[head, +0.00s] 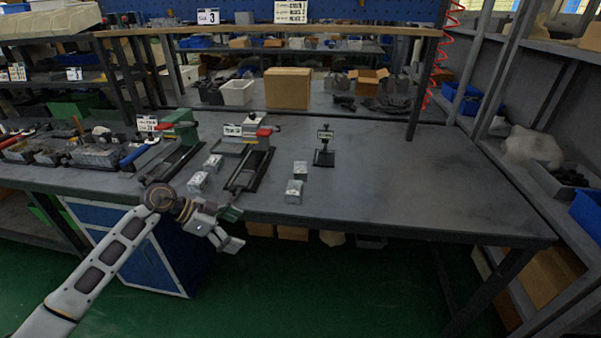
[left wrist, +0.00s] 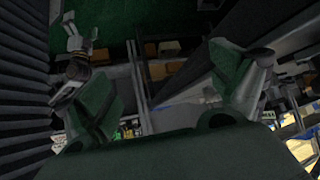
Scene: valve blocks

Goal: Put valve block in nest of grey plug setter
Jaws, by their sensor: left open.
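The grey plug setter (head: 247,150) stands on the bench with a red handle; whether its nest holds anything is too small to tell. Several silvery valve blocks lie near it: two to its left (head: 213,162) (head: 197,181) and two to its right (head: 300,168) (head: 294,191). My left gripper (head: 233,229) is open and empty in front of the bench's front edge, below the setter and apart from every block. Its spread green fingers (left wrist: 172,92) show in the left wrist view, with no block between them. A pale two-pronged shape (left wrist: 76,40) there may be my right gripper.
A green plug setter (head: 178,138) stands farther left. A cardboard box (head: 288,88) and white bin (head: 237,92) stand at the back. The bench's right part (head: 430,185) is clear.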

